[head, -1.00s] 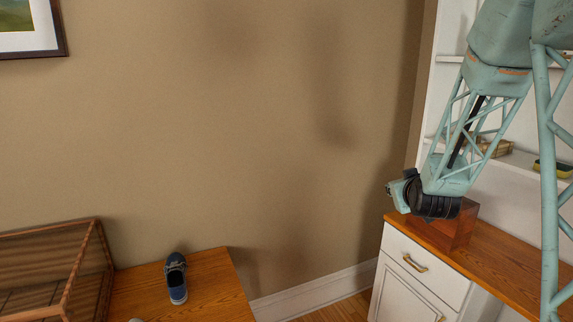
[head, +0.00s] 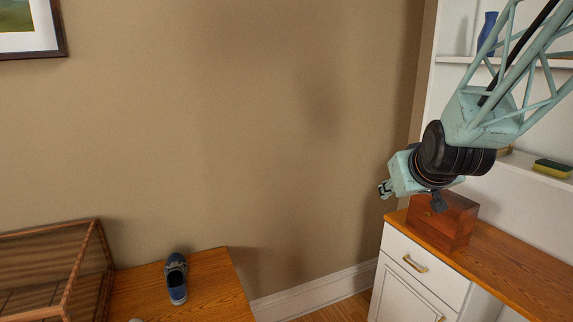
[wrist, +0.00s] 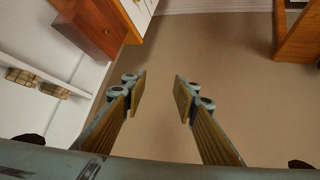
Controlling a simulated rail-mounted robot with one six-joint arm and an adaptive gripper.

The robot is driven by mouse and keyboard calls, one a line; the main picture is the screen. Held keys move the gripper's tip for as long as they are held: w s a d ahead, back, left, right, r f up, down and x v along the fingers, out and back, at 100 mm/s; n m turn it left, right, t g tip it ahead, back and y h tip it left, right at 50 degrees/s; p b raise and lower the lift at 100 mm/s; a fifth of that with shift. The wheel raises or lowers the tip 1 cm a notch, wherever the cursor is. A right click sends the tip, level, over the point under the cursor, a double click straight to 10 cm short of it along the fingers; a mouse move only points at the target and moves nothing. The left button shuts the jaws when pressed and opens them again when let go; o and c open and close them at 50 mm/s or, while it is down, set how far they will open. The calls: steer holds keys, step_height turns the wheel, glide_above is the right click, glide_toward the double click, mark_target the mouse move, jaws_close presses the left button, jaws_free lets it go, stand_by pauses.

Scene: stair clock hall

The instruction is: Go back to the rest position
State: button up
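My gripper (head: 384,190) is in the upper right of the head view, at the end of my pale green arm, in front of the wall and a little above the cabinet top. In the wrist view my gripper (wrist: 160,82) shows two separated fingers with nothing between them. Behind the fingers is the bare tan wall (wrist: 235,60).
A reddish wooden box (head: 440,222) stands on the white cabinet's wooden top (head: 510,268), close below my wrist. Shelves (head: 548,62) hold a blue vase (head: 487,32) and a yellow-black sponge (head: 552,168). A blue shoe (head: 176,280) sits on a wooden surface (head: 215,285) beside a wood-framed case (head: 85,270).

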steer(key=s+a+g, duration=0.2)
steer(key=s+a, duration=0.1)
steer(key=s, duration=1.2)
steer(key=s+a+r+g, duration=0.1)
steer(key=s+a+g, duration=0.1)
steer(key=s, duration=1.3)
steer(key=s+a+r+m+g+y, duration=0.1)
steer(key=s+a+g, duration=0.1)
steer(key=s, duration=1.3)
steer(key=shift+a+g, duration=0.3)
steer(key=shift+a, duration=0.55)
steer(key=shift+d, duration=0.15)
